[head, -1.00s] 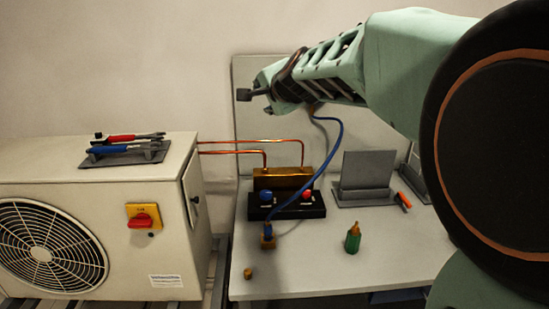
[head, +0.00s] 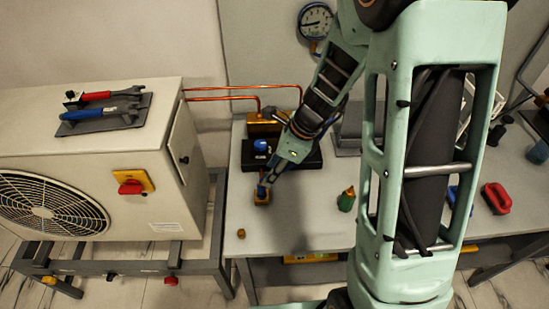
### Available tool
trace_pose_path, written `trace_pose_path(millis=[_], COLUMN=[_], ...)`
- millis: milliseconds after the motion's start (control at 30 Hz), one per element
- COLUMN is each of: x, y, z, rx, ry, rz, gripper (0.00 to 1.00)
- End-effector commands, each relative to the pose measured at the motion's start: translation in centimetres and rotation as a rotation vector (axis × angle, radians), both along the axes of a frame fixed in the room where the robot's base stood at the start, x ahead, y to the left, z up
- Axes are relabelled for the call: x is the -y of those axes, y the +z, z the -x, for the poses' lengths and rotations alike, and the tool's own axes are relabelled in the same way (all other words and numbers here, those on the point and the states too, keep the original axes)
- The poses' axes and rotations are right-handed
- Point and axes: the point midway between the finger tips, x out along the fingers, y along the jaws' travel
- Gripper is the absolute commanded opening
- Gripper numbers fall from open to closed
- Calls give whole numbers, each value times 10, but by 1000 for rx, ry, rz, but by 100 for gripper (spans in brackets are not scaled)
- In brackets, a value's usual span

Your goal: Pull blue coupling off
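The blue coupling (head: 262,191) sits upright on a small brass block (head: 262,200) near the front left of the table. My gripper (head: 266,182) points down and left, with its fingertips at the coupling's top. The fingers are small and partly merge with the coupling, so I cannot tell whether they are shut on it. The blue hose is mostly hidden behind my arm. The black and brass manifold (head: 248,158) with a blue knob (head: 260,145) stands behind, partly covered by my gripper.
A green bottle (head: 346,200) stands right of the coupling, and a small brass cap (head: 241,233) lies near the table's front left edge. The outdoor unit (head: 90,150) is at left. A pressure gauge (head: 315,21) hangs on the back panel. Copper pipes run behind.

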Motion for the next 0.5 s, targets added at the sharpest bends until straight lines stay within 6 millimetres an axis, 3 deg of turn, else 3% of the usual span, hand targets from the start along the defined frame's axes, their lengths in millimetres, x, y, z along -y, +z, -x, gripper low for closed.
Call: trace_pose_path(millis=[300,500], x=[-20,-29], y=[-56,-77], z=[-7,-10], rx=[-1,1], ry=[0,1], rz=[2,1], gripper=[37,37])
